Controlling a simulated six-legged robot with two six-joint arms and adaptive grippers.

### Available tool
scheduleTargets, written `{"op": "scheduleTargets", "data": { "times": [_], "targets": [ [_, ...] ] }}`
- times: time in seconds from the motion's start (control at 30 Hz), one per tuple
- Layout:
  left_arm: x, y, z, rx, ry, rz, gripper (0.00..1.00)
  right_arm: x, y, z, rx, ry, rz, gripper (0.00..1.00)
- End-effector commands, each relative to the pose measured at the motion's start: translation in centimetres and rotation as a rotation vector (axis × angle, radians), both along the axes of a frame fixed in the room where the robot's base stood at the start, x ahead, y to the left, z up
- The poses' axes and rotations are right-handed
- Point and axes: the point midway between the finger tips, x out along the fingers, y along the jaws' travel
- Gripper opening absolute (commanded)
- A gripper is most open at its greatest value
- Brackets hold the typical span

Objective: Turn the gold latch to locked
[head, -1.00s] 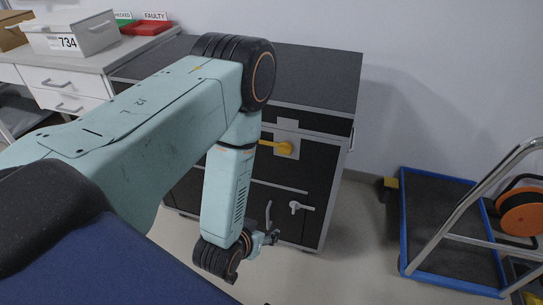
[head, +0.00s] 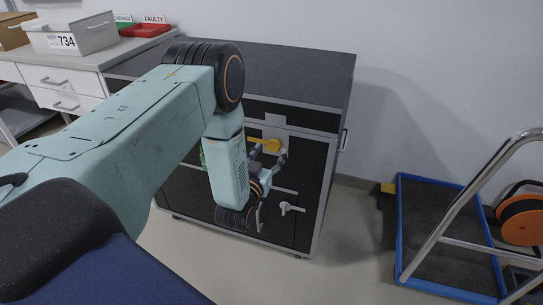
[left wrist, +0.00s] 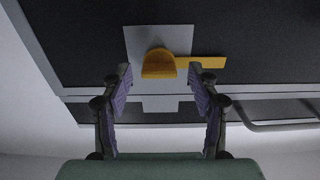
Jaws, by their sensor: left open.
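The gold latch (head: 268,145) is on the dark front of the cabinet, on a light grey plate. Its handle lies roughly level, pointing left in the head view. In the left wrist view, the latch (left wrist: 158,66) is ahead between the fingers, with its handle reaching right past the right finger's tip. My left gripper (head: 268,158) is open and empty just in front of and below the latch; it also shows in the left wrist view (left wrist: 160,75). I cannot tell whether a finger touches the latch. My right gripper is not in view.
A pale latch (head: 290,208) sits lower on the cabinet (head: 310,75). A vertical bar handle (head: 343,139) is on its right side. A blue-edged trolley (head: 398,230) stands on the floor at right. A bench at left holds a box marked 734 (head: 85,37).

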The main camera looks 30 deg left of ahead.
Motion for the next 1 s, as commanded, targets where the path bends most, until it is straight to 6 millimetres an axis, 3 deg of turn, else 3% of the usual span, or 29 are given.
{"op": "scheduleTargets", "data": {
  "times": [0.4, 1.0],
  "targets": [
    [0.94, -0.06, 0.04, 0.000, 0.001, 0.000, 0.60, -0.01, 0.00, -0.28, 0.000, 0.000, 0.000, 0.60],
    [0.92, -0.18, 0.01, 0.000, 0.002, 0.000, 0.09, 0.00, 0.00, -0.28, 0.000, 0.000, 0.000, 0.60]
  ]
}}
